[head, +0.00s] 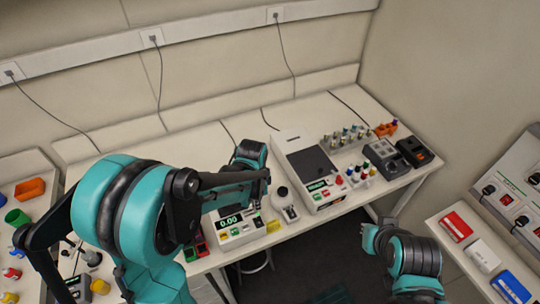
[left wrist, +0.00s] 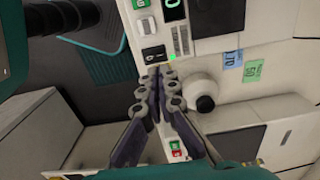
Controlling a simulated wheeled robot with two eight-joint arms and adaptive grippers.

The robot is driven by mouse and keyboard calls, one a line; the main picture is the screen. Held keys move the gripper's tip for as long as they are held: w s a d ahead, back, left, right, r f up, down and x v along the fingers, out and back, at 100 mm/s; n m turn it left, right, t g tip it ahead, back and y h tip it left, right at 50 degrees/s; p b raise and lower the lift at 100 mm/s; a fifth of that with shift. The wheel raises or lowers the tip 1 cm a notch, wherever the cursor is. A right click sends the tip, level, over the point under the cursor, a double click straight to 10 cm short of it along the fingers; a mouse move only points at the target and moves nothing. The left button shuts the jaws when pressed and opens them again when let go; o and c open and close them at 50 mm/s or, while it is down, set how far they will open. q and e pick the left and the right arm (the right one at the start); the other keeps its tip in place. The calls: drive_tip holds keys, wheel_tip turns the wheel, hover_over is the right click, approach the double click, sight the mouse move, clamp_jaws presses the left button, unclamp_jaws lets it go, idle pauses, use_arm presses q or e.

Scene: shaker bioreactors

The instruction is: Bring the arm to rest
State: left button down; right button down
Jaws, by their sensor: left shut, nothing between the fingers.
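My left arm (head: 140,215) reaches in from the left over the bench in the head view, with its forearm pointing right. My left gripper (left wrist: 158,82) shows clearly in the left wrist view. Its dark fingers are together, with nothing between them. In the head view the left gripper (head: 257,190) is seen small and partly covered, above the bench's front part near the device with the 0.00 display. My right arm (head: 405,260) is folded low at the lower right, over the floor. No right fingers can be made out.
The bench holds the 0.00 device (head: 238,232), a white instrument with a dark top (head: 306,163), a rack of small vials (head: 348,138) and dark block units (head: 385,155). A side table (head: 465,255) at right carries coloured boxes. Another bench with bins (head: 30,188) stands at left.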

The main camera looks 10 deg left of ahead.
use_arm(q)
drive_tip(key=s+n+t+b, duration=0.1)
drive_tip(key=b, duration=0.2)
drive_tip(key=s+a+n+t+b, duration=0.1)
drive_tip(key=n+b, duration=0.1)
drive_tip(key=b, duration=0.1)
drive_tip(key=s+a+n+t+b, duration=0.1)
drive_tip(key=s+b, duration=0.1)
drive_tip(key=b, duration=0.1)
drive_tip(key=shift+a+f+n, duration=0.1)
drive_tip(key=shift+a+n, duration=0.05)
drive_tip(key=shift+n, duration=0.15)
drive_tip(key=s+a+f+n+t+b, duration=0.2)
drive_tip(key=s+f+n+t+b, duration=0.2)
drive_tip(key=b, duration=0.5)
drive_tip(key=s+n, duration=0.2)
drive_tip(key=shift+s+a+n, duration=0.15)
drive_tip(key=shift+a+n, duration=0.05)
drive_tip(key=shift+n, duration=0.1)
drive_tip(key=shift+a, duration=0.1)
